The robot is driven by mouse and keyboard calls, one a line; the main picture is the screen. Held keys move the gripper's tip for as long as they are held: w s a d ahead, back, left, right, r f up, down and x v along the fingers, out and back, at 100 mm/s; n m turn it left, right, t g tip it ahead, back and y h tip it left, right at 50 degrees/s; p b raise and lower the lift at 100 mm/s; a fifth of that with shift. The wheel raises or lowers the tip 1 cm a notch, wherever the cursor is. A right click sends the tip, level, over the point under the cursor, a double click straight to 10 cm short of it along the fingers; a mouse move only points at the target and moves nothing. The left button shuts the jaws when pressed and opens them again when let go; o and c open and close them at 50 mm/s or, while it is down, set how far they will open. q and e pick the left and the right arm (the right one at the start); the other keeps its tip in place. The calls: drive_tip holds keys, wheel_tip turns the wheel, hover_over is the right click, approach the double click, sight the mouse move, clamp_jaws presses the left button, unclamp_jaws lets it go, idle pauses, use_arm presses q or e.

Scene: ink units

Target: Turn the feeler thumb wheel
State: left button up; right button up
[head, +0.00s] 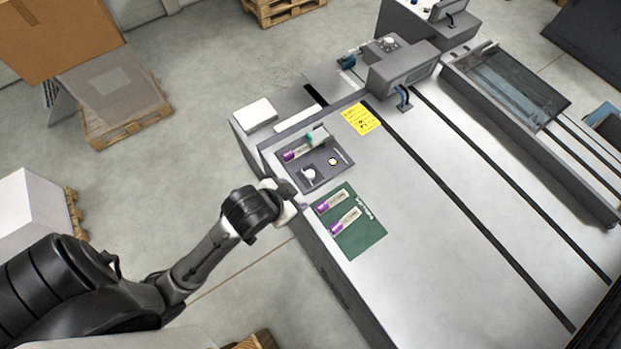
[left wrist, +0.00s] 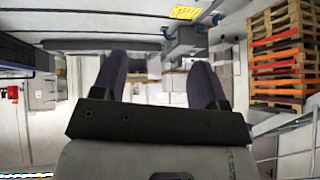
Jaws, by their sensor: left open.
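I cannot tell for sure which part is the feeler thumb wheel. Small blue parts (head: 403,97) show at the grey head unit (head: 400,68) on the machine's far end, and another blue part (head: 347,62) shows to its left. My left gripper (head: 291,190) is at the machine's near left edge, beside the dark tray, well short of the grey unit. In the left wrist view its two dark fingers (left wrist: 155,75) are spread with nothing between them. My right gripper is in neither view.
The dark tray (head: 318,183) holds a purple-ended tube and small round parts. A green mat (head: 362,238) carries two purple-ended tubes (head: 331,202). A yellow label (head: 361,119) lies on the pale machine top (head: 440,240), which is mostly clear and crossed by dark rails.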

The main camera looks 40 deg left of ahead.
use_arm(q)
drive_tip(key=w+a+r+m+t+y+b, duration=0.1)
drive_tip(key=w+a+t+y+b, duration=0.15)
drive_tip(key=w+b, duration=0.4)
drive_tip(key=w+a+r+t+y+b, duration=0.1)
drive_tip(key=w+r+t+b, duration=0.15)
drive_tip(key=w+b, duration=0.4)
drive_tip(key=w+a+m+t+y+b, duration=0.1)
drive_tip(key=w+t+b, duration=0.2)
drive_tip(key=w+b, duration=0.35)
drive_tip(key=w+r+m+t+h+b, duration=0.75)
drive_tip(key=r+m+t, duration=0.35)
drive_tip(key=m, duration=0.4)
drive_tip(key=w+d+f+m+g+h+p, duration=0.1)
drive_tip(key=w+d+f+m+g+h, duration=0.3)
drive_tip(key=f+m+g+h, duration=0.6)
drive_tip(key=m+g+y, duration=0.3)
drive_tip(key=g+y, duration=1)
drive_tip(key=g, duration=0.4)
hover_over(310, 174)
wheel_tip(310, 174, down, 26)
wheel_tip(310, 174, down, 11)
drive_tip(key=shift+f+b, duration=0.1)
drive_tip(key=shift+b, duration=0.95)
drive_tip(key=shift+f, duration=1.15)
